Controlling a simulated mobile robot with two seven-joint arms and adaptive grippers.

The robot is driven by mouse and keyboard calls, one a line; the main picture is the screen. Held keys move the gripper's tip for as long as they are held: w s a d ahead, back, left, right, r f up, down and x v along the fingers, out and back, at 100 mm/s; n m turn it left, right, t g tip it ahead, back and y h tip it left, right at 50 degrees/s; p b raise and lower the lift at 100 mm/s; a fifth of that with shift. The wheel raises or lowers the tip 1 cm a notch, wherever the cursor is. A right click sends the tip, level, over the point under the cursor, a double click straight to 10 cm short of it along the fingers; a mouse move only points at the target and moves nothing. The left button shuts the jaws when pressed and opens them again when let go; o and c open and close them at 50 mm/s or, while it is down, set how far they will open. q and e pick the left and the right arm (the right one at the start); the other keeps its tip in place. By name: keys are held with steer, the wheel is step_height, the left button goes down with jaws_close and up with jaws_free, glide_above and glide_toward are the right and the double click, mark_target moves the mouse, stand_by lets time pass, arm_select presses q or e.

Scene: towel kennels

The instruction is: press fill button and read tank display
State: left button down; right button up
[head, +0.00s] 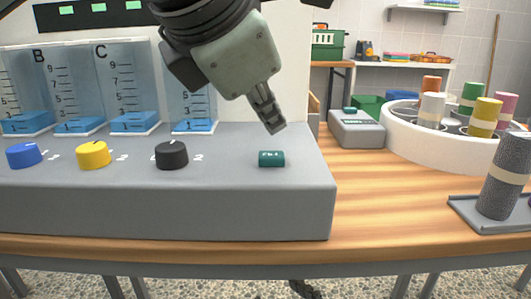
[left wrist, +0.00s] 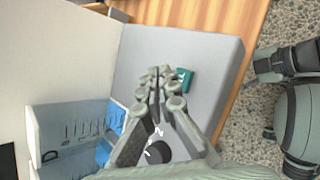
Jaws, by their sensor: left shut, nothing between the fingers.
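The teal fill button (head: 271,159) sits near the right end of a grey console (head: 250,205). My left gripper (head: 274,127) is shut and empty, a little above and behind the button in the head view, apart from it as far as I can tell. In the left wrist view the closed fingertips (left wrist: 155,75) lie beside the button (left wrist: 184,80). Clear tanks (head: 110,85) with scales and shallow blue water stand at the back of the console. Blue (head: 24,155), yellow (head: 93,155) and black (head: 171,155) knobs are in front. Green displays (head: 99,7) show at the top, unreadable. My right gripper is not identifiable.
A round white carousel (head: 430,145) with coloured rolls stands on the wooden table to the right. A grey device (head: 356,129) is behind the console's right end. A dark roll (head: 503,178) stands on a grey tray. Table between is clear.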

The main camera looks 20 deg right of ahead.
mark_target(270, 157)
arm_select(q)
steer(key=shift+r+p, duration=0.55)
steer(key=shift+r, duration=1.2)
